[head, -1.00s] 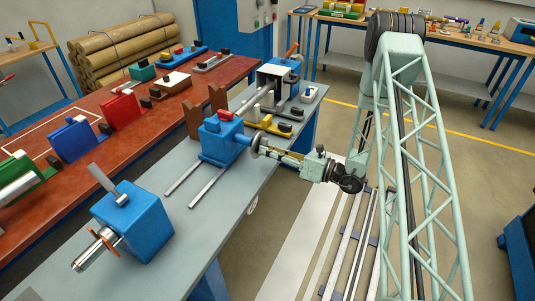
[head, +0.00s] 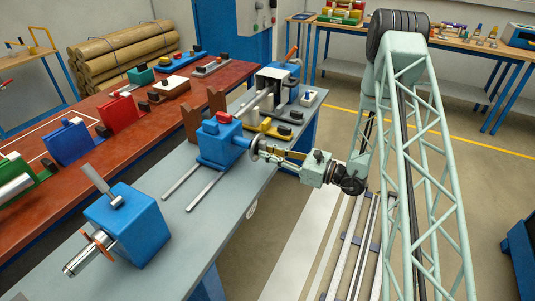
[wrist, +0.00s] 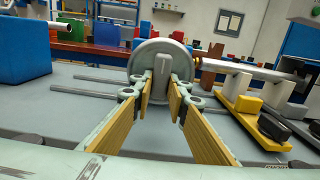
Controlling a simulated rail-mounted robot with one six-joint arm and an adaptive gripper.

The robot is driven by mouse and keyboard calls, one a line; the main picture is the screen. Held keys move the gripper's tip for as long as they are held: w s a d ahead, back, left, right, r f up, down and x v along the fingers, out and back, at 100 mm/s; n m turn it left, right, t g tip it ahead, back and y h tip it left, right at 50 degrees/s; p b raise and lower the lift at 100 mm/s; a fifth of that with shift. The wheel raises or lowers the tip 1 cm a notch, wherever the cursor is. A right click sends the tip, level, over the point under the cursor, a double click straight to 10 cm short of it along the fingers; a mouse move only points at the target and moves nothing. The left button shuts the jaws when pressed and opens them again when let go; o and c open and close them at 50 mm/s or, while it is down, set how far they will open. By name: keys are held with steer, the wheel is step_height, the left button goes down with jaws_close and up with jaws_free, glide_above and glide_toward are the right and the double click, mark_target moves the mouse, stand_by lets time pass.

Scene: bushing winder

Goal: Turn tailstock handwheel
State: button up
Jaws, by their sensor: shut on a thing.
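The tailstock is a blue block with a red part on top (head: 218,143), standing on two rails on the grey bench. Its grey round handwheel (head: 254,148) faces my gripper (head: 265,150). In the wrist view the handwheel (wrist: 150,52) is upright, with a grey upright bar across its middle. My gripper (wrist: 161,82) has its two yellow-padded fingers on either side of that bar and is shut on the handwheel. The exact contact at the fingertips is hard to see.
A blue headstock block (head: 127,225) stands at the near end of the bench (head: 190,225). A yellow fixture (head: 262,128) with dark blocks lies close beyond my gripper. The red bench (head: 110,150) behind holds several coloured fixtures. The floor on the right is mostly free.

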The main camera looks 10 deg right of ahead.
steer(key=o, duration=0.8)
steer(key=shift+o, duration=0.2)
steer(key=shift+s+d, duration=0.15)
steer(key=v, duration=1.1)
steer(key=shift+s+d, duration=0.2)
steer(key=shift+d, duration=0.05)
stand_by(0.3)
